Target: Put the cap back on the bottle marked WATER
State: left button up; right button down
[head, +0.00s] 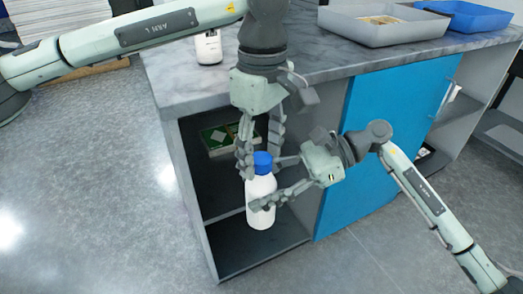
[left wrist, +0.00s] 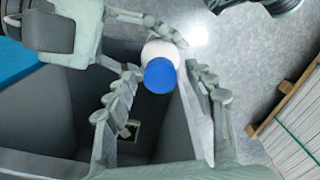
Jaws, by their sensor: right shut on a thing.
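A white bottle (head: 261,200) is upright in front of the open cabinet, with a blue cap (head: 262,162) on its top. No marking is readable on it. My right gripper (head: 264,200) is shut around the bottle's body from the right. My left gripper (head: 258,150) points down from above, its fingers at the cap's height. In the left wrist view the blue cap (left wrist: 160,75) sits over the white bottle body (left wrist: 160,48), between the spread left fingers, with gaps visible on both sides. Whether the cap is fully seated cannot be told.
Another white container (head: 208,47) stands on the marble counter (head: 175,82), partly hidden by my left arm. A grey tray (head: 380,32) and a blue tray (head: 468,16) are at the back right. Green-marked packs (head: 217,140) lie inside the cabinet. A blue door (head: 385,130) is right of it.

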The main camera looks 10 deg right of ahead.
pick_arm(q)
notch_tip(320, 180, up, 12)
dwell(0.7)
dwell(0.4)
